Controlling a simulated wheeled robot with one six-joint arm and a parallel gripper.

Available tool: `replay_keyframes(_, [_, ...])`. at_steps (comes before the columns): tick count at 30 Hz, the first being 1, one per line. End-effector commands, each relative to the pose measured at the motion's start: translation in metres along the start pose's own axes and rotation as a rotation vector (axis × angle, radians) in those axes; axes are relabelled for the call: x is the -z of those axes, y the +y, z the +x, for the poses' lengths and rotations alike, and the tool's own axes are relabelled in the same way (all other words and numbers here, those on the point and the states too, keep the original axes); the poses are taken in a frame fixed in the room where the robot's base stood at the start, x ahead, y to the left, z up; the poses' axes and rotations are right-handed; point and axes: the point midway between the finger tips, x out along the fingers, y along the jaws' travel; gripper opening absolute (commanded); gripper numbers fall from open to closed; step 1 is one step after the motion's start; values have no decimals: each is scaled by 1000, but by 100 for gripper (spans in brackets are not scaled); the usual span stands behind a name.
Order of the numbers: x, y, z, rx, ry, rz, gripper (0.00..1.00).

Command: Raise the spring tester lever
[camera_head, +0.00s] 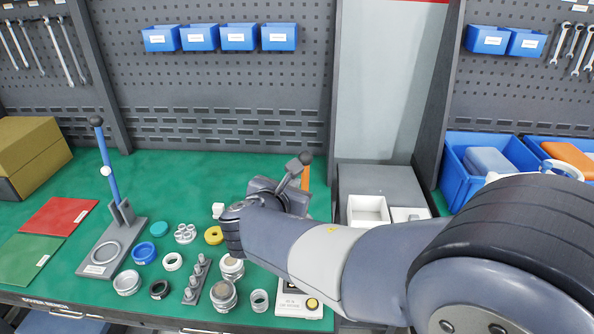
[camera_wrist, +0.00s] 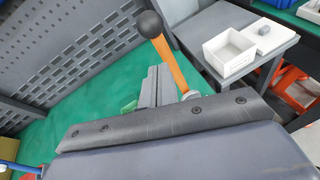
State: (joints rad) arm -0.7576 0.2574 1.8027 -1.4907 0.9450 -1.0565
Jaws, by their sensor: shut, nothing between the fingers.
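An orange lever (camera_wrist: 172,62) with a dark ball knob (camera_wrist: 150,23) shows in the wrist view, just right of my fingers. I take it to be the spring tester lever. In the head view the orange lever (camera_head: 305,177) stands about upright, with its knob beside my fingertips and its lower part hidden by my arm. My gripper (camera_wrist: 158,72) is shut and empty, its fingers close beside the lever; whether they touch it I cannot tell. In the head view my gripper (camera_head: 291,172) points away from me. The tester's base is mostly hidden.
A blue lever (camera_head: 108,165) on a grey stand is at the left. Several rings and a grey pin holder (camera_head: 197,282) lie on the green mat. A white box (camera_head: 368,211) stands on the grey surface at right. Blue bins (camera_head: 455,170) are farther right. The mat behind is clear.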

Motion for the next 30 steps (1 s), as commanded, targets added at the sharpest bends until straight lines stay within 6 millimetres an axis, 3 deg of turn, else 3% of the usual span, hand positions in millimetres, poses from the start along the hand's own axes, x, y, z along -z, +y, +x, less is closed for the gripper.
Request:
replay_keyframes(1, [-11,0,5,1,-2,6,0])
replay_keyframes(6, [-22,0,16,-1,-2,3,0])
replay_keyframes(23, [-28,2,22,1,10,0,0])
replay_keyframes(30, [-38,6,34,18,71,-15,0])
